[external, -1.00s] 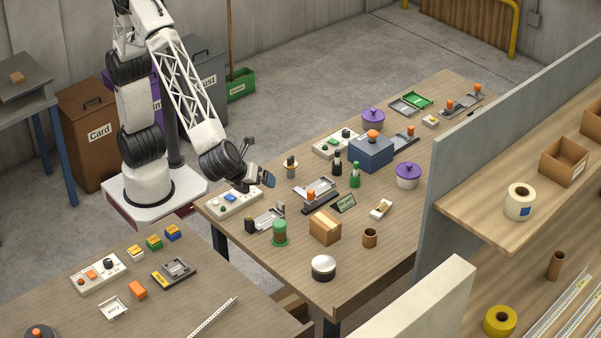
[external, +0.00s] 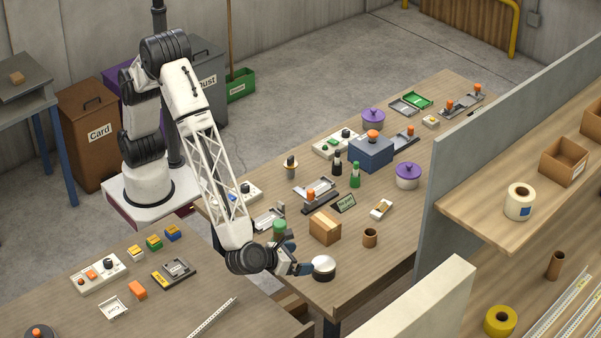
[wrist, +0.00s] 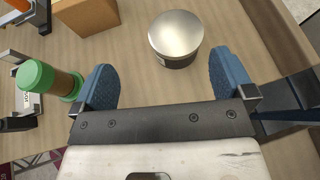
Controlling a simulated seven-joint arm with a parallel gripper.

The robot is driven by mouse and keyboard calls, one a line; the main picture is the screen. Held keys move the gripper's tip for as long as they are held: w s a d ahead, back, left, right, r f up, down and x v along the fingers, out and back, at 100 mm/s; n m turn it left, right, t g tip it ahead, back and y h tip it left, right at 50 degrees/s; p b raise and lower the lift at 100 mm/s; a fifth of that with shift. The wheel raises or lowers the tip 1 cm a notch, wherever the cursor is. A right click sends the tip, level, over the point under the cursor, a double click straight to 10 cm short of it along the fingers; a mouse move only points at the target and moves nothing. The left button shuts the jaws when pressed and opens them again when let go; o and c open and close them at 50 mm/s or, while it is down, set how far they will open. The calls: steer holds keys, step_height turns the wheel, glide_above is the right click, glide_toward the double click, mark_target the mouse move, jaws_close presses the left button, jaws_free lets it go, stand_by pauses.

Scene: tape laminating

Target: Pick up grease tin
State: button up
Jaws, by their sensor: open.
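The grease tin (external: 323,269), a round tin with a plain silver lid and dark side, stands upright near the front corner of the middle table. It also shows at the top of the wrist view (wrist: 176,36). My gripper (external: 300,256) is just left of the tin, low over the table edge, with its blue fingers apart. In the wrist view my gripper (wrist: 164,68) is open and empty, and the tin lies ahead of the gap between the fingertips, not between them.
A cardboard box (external: 325,228) and a small brown cup (external: 370,238) stand behind the tin. The grey partition (external: 450,190) rises to the right. Wood around the tin is bare.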

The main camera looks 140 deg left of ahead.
mark_target(322, 263)
steer(key=shift+w+d+f+m+y, duration=0.15)
steer(key=shift+w+f+m, duration=0.05)
steer(key=shift+w+f, duration=0.25)
steer(key=shift+w+d+f+m+y, duration=0.1)
steer(key=shift+w+f+m+y, duration=0.1)
steer(key=shift+w+f, duration=0.25)
steer(key=shift+x, duration=1.3)
steer(key=shift+x, duration=2.6)
steer(key=shift+d+f, duration=0.1)
